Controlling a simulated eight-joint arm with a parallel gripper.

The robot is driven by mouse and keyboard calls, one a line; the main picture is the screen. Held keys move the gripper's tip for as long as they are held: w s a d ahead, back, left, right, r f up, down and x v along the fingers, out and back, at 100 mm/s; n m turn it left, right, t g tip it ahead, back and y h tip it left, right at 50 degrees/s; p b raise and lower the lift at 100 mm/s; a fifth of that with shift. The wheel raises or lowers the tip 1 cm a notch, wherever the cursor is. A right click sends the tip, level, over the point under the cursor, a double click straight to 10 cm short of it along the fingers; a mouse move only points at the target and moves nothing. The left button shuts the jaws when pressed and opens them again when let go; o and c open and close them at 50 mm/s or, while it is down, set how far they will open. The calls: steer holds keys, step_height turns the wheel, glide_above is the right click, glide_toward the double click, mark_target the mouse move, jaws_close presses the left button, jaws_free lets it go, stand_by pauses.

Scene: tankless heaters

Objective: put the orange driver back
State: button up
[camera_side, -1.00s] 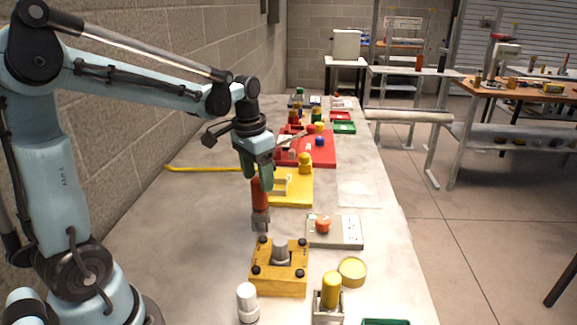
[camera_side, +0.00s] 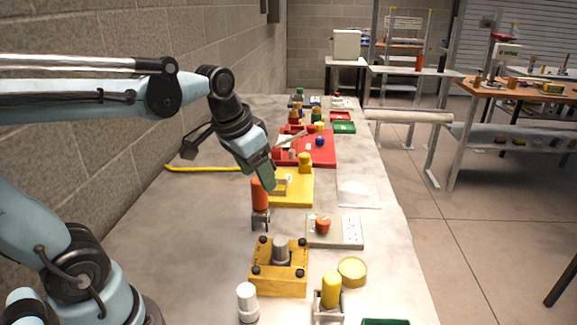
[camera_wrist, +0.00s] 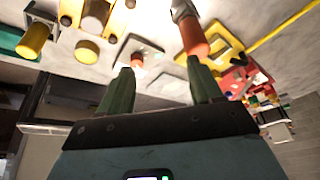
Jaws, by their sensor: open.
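The orange driver (camera_side: 259,195) stands about upright in a small grey holder (camera_side: 260,220) on the bench, behind the yellow block. In the wrist view the driver (camera_wrist: 193,38) shows its orange handle near the right finger, with the grey holder (camera_wrist: 182,9) at the picture's top. My gripper (camera_side: 268,178) is tilted, its fingertips at the height of the handle's top. The wrist view shows my gripper (camera_wrist: 162,82) with its fingers spread and nothing held between them. The driver's lower part is hidden in the holder.
A yellow block (camera_side: 279,282) with a grey cylinder stands in front of the holder. A grey panel with an orange button (camera_side: 323,225) is to the right, and a yellow tray (camera_side: 300,199) lies behind. A yellow cable (camera_side: 203,169) runs toward the wall.

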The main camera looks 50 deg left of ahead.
steer(key=s+d+f+t, duration=0.3)
steer(key=d, duration=0.1)
steer(key=shift+s+d+f, duration=0.2)
steer(key=shift+d+f, duration=0.05)
steer(key=shift+f, duration=0.15)
stand_by(1.0)
